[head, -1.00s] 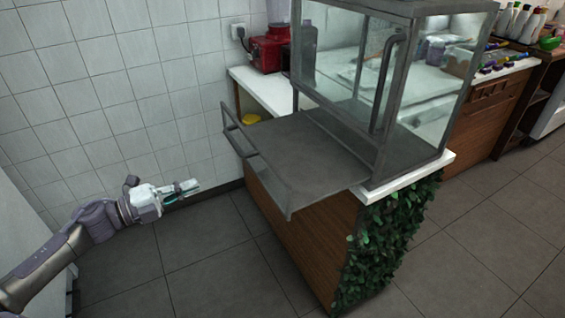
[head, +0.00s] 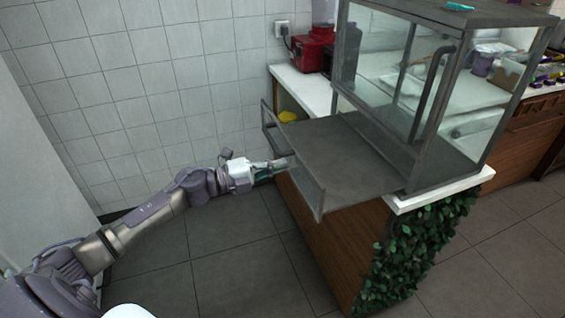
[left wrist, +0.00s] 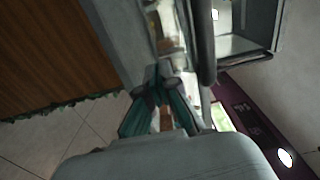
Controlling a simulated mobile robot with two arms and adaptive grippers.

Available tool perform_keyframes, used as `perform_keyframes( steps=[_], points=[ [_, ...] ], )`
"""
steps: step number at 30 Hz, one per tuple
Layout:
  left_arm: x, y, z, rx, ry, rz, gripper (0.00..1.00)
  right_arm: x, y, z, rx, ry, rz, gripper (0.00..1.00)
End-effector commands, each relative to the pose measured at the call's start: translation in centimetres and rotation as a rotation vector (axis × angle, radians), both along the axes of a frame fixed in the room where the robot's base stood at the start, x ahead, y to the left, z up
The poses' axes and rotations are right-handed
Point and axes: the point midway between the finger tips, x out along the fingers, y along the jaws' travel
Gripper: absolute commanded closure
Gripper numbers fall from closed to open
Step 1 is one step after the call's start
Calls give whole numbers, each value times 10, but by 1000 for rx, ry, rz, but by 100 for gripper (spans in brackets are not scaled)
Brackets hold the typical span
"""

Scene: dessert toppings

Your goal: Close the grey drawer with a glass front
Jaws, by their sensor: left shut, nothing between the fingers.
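The grey drawer (head: 345,160) with a glass front is pulled out from the lower part of a glass display case (head: 410,80). Its glass front panel (head: 308,185) faces my left arm. My left gripper (head: 283,163) is shut and empty, its fingertips right at the front panel in the head view; I cannot tell whether they touch it. The left wrist view shows the gripper's fingers (left wrist: 160,85) close together near a grey bar. My right gripper is not in view.
The case stands on a white-topped wooden counter (head: 440,197) with green leaves (head: 415,260) on its end. Open tiled floor (head: 235,270) lies in front.

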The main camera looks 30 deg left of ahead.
Motion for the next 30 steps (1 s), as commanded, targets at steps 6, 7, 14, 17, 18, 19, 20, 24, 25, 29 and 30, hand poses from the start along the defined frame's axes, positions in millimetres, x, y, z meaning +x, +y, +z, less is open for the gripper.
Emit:
perform_keyframes(
  steps=[6, 7, 14, 17, 18, 19, 20, 24, 25, 29, 30],
  points=[
    [9, -8, 0, 1, 1, -1, 100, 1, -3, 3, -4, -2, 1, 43],
    [9, -8, 0, 1, 1, -1, 100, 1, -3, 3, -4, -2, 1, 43],
    [9, -8, -1, 1, 1, -1, 100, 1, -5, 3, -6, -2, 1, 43],
    [10, -9, 0, 0, 0, -1, 100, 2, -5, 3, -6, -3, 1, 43],
    [11, -9, 0, 0, 0, -1, 100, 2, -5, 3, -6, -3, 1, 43],
    [12, -11, 1, 0, -1, -1, 100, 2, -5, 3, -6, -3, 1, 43],
    [14, -12, 1, -1, -2, -1, 100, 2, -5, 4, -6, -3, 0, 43],
    [30, -25, 3, -2, -4, -1, 100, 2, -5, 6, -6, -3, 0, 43],
    [34, -30, 3, -2, -4, -2, 100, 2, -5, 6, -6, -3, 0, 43],
    [59, -50, 4, -3, -5, -1, 100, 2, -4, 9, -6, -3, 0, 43],
    [67, -57, 4, -3, -5, -2, 100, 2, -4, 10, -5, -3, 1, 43]
  ],
)
